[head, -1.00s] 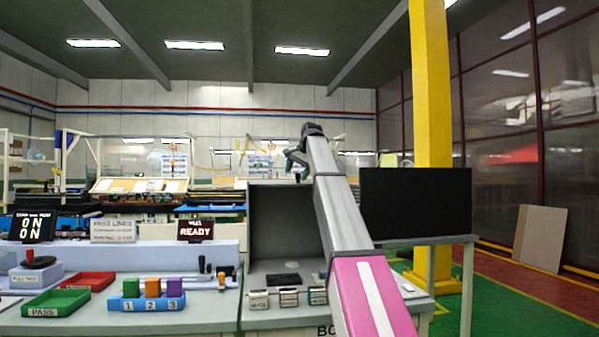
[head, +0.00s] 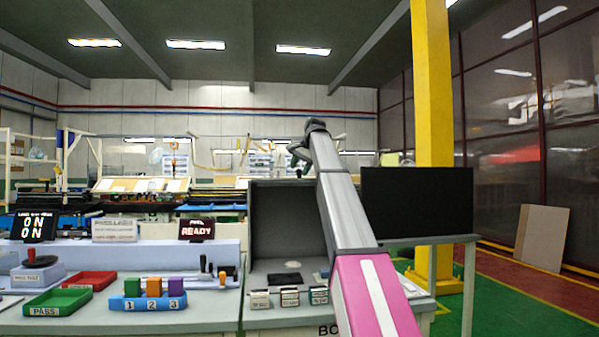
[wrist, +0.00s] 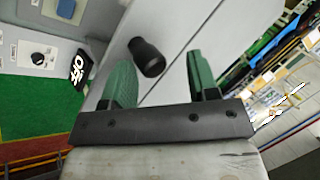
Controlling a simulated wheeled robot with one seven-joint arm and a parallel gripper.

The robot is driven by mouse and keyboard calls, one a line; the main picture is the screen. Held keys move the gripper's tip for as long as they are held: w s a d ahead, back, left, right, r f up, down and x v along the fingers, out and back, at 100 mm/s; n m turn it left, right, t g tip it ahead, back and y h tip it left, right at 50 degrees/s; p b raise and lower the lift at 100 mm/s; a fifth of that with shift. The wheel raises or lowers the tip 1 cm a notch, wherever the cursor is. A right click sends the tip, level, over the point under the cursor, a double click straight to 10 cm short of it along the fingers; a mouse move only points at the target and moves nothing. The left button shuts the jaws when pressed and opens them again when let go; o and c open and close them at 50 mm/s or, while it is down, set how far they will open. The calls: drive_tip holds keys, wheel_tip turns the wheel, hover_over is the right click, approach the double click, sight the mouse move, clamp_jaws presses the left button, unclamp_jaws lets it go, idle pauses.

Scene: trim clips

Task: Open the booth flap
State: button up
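The grey booth (head: 285,222) stands on the bench just right of centre in the head view. Its front shows an open interior, partly hidden by my arm. My gripper (head: 298,160) is above the booth's upper edge, its fingers small in this view. In the wrist view my gripper (wrist: 157,62) has its green fingers spread apart. A black round knob (wrist: 147,56) shows between and beyond the fingers, against a light grey panel (wrist: 190,20) with a seam. I cannot tell whether the fingers touch the knob. The flap's edges are not clear.
A dark screen (head: 416,203) stands right of my arm, before a yellow post (head: 432,120). Small labelled blocks (head: 290,297) line the booth's front. Left on the bench are a blue holder (head: 147,303), a green tray (head: 58,301) and a red tray (head: 90,281).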

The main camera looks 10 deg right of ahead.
drive_tip(key=v, duration=0.9)
drive_tip(key=shift+s+r, duration=0.2)
drive_tip(key=shift+s, duration=0.05)
drive_tip(key=shift+d, duration=0.15)
